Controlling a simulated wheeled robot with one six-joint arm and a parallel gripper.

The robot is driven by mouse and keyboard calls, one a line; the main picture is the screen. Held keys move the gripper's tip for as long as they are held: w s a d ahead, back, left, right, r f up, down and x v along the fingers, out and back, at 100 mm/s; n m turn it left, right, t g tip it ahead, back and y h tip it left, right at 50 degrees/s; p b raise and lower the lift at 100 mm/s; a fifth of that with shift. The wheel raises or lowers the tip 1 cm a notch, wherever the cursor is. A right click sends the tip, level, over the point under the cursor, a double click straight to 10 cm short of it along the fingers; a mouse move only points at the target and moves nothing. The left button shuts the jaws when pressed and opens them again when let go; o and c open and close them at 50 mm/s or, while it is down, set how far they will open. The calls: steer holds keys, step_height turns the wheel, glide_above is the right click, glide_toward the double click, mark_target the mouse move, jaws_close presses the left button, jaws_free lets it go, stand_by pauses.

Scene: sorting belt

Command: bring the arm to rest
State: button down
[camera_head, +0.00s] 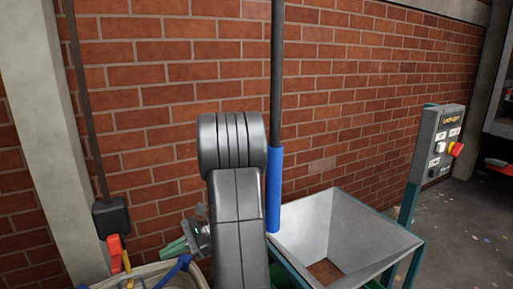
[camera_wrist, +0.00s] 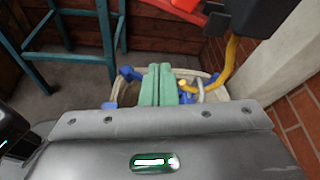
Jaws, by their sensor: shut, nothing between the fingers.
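My gripper (camera_head: 174,247) shows in the head view at the lower left, partly behind my dark grey arm link. Its green fingers point left. In the wrist view my gripper (camera_wrist: 158,72) has its two green fingers side by side, pressed together and empty. The fingers lie over a pale bin in that view; the gap in height cannot be told.
The pale bin (camera_wrist: 207,83) holds blue and yellow pieces. A grey metal hopper (camera_head: 340,225) stands right of my arm, beside a blue-sleeved pole (camera_head: 274,190). A control panel (camera_head: 440,145) stands further right. A brick wall (camera_head: 330,90) is behind; a black box (camera_head: 112,217) hangs left.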

steer(key=s+a+p, duration=0.5)
steer(key=a, duration=0.3)
steer(key=w+a+f+n+t+y+b, duration=0.2)
steer(key=w+a+f+n+y+b, duration=0.2)
steer(key=b, duration=1.3)
steer(key=w+f+n, duration=0.3)
steer(key=f+n, duration=0.1)
steer(key=n, duration=0.2)
steer(key=shift+w+a+f+t, duration=0.15)
steer(key=shift+w+f+t, duration=0.1)
steer(key=shift+t, duration=0.15)
